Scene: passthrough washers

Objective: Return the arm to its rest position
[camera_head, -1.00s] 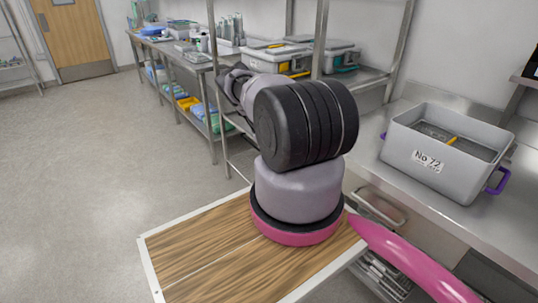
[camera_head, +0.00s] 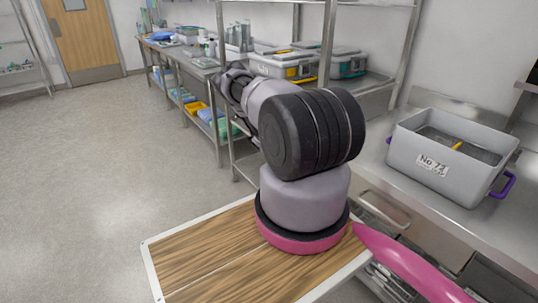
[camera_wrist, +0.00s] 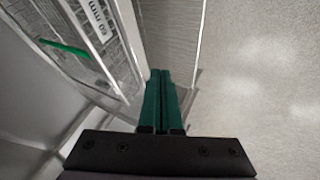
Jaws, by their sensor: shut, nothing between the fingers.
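In the wrist view my gripper (camera_wrist: 162,75) has its two green fingers pressed together with nothing between them. It hangs over a grey surface, with light speckled floor to its right. In the head view my arm rises from its pink and grey base and bends away toward the back. The end of the arm and the gripper are hidden behind the thick black joint in that view.
A grey bin (camera_head: 446,155) labelled "No 72" with purple handles stands on the steel counter (camera_head: 460,218) at right. Lidded boxes (camera_head: 284,65) sit on the shelf rack behind my arm. In the wrist view a wire rack (camera_wrist: 88,45) is close left of the fingers. Open floor (camera_head: 95,170) lies at left.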

